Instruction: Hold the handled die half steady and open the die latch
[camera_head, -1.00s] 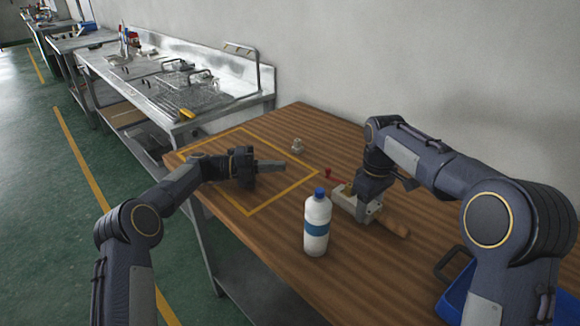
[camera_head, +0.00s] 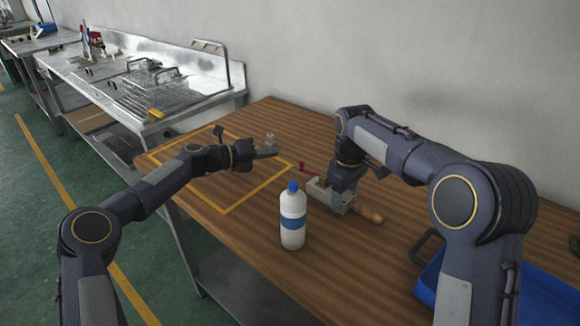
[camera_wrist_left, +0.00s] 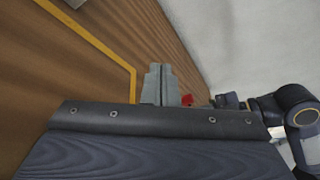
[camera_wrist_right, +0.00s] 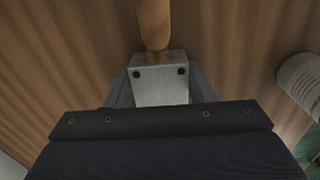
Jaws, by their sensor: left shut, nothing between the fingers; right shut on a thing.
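The die (camera_head: 317,187) lies on the wooden table, a pale metal block with a wooden handle (camera_head: 368,213) pointing to the front right. My right gripper (camera_head: 341,200) is shut on the handled die half; in the right wrist view its metal block (camera_wrist_right: 160,84) sits between the fingers, with the handle (camera_wrist_right: 153,25) beyond. The red latch knob (camera_head: 302,164) stands at the die's far left end and also shows in the left wrist view (camera_wrist_left: 187,100). My left gripper (camera_head: 266,153) is shut and empty, above the table to the left of the knob and apart from it.
A white bottle with a blue cap (camera_head: 292,218) stands in front of the die. A small metal part (camera_head: 270,140) stands behind my left gripper. A yellow-taped square (camera_head: 227,213) marks the table's left. A blue bin (camera_head: 540,292) is at the right.

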